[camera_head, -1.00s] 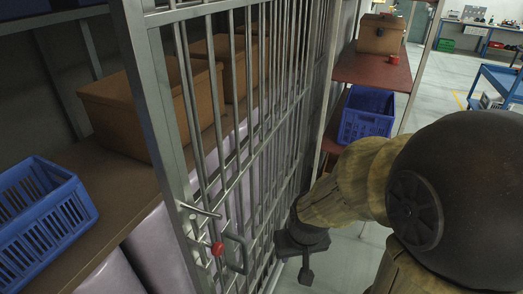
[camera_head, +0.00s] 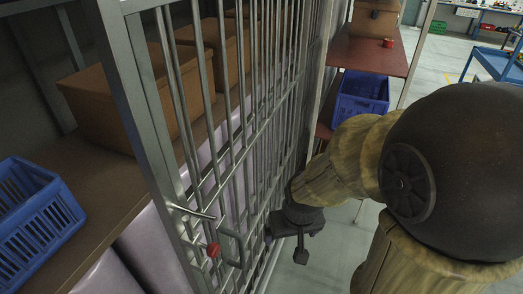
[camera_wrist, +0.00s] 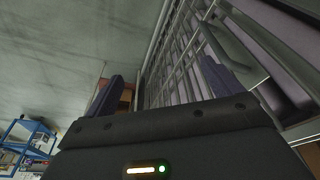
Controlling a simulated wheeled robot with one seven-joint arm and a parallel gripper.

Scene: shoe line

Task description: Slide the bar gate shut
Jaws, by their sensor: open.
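The bar gate (camera_head: 226,143) is a grey metal frame of upright bars, standing in front of the shelving in the head view. Near its left edge it has a lever latch (camera_head: 190,212), a red knob (camera_head: 213,250) and a grey pull handle (camera_head: 231,248). My gripper (camera_head: 286,246) is just right of the handle, with a small gap between them. In the wrist view my gripper (camera_wrist: 160,86) is open and empty. The handle (camera_wrist: 229,46) shows close to its right finger there; contact cannot be told.
Brown boxes (camera_head: 125,95) and a blue basket (camera_head: 38,220) sit on the left shelf (camera_head: 108,205). A red-brown shelf (camera_head: 370,52) with a blue crate (camera_head: 362,98) stands behind my arm. Open floor (camera_head: 437,62) lies at the right, with a blue cart (camera_head: 497,64) beyond.

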